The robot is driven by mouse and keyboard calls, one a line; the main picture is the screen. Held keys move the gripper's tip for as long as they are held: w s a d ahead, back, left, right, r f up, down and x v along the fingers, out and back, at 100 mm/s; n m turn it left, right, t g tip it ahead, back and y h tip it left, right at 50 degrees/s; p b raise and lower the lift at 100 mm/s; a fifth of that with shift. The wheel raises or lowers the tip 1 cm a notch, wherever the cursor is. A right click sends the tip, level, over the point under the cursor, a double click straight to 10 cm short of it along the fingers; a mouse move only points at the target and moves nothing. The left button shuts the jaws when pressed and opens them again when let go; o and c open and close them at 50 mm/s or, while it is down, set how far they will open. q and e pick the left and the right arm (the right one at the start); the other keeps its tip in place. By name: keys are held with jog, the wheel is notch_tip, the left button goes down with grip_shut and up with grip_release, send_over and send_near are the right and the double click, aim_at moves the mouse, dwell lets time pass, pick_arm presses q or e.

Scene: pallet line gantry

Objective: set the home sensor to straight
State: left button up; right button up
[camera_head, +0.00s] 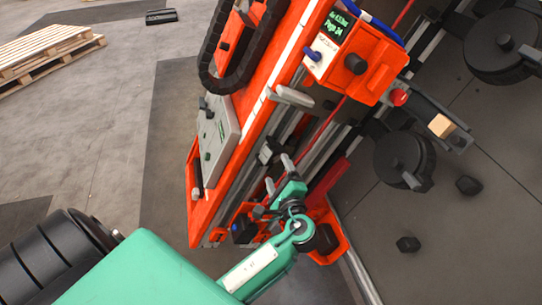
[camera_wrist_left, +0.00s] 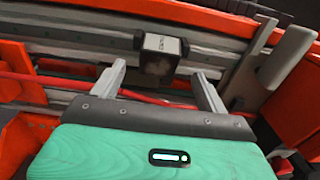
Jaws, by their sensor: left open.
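A small dark box with a pale printed label, which looks like the home sensor (camera_wrist_left: 160,50), sits on the grey rail in the left wrist view. Whether it is straight or turned is hard to tell. My left gripper (camera_wrist_left: 162,84) is open, with one finger on each side below the sensor, apart from it and with nothing between them. In the head view my left gripper (camera_head: 279,174) points up at the rail of the orange gantry, and the sensor there is too small to make out surely. My right gripper is not in view.
The orange gantry beam (camera_head: 262,110) runs diagonally, with a black cable chain (camera_head: 208,60) along it. Wooden pallets (camera_head: 48,50) lie at the far left on open floor.

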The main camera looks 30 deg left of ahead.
aim_at(270, 160)
pick_arm(q)
jog(key=x, duration=0.8)
jog(key=shift+c, duration=0.5)
jog(key=c, duration=0.9)
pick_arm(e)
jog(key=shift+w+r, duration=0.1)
pick_arm(q)
jog(key=m+t+h+p, duration=0.1)
jog(key=p, duration=0.2)
jog(key=m+h+p, duration=0.1)
jog(key=h+p, duration=0.1)
jog(key=shift+s+d+r+t+h+p, duration=0.1)
jog(key=shift+s+d+t+h+p, duration=0.1)
jog(key=shift+t+h+p, duration=0.15)
jog(key=m+h+p, duration=0.1)
jog(key=h+p, duration=0.1)
jog(key=p, duration=0.1)
jog(key=shift+s+m+t+h+p, duration=0.1)
jog(key=shift+m+t+h+p, duration=0.15)
jog(key=shift+m+p, duration=0.15)
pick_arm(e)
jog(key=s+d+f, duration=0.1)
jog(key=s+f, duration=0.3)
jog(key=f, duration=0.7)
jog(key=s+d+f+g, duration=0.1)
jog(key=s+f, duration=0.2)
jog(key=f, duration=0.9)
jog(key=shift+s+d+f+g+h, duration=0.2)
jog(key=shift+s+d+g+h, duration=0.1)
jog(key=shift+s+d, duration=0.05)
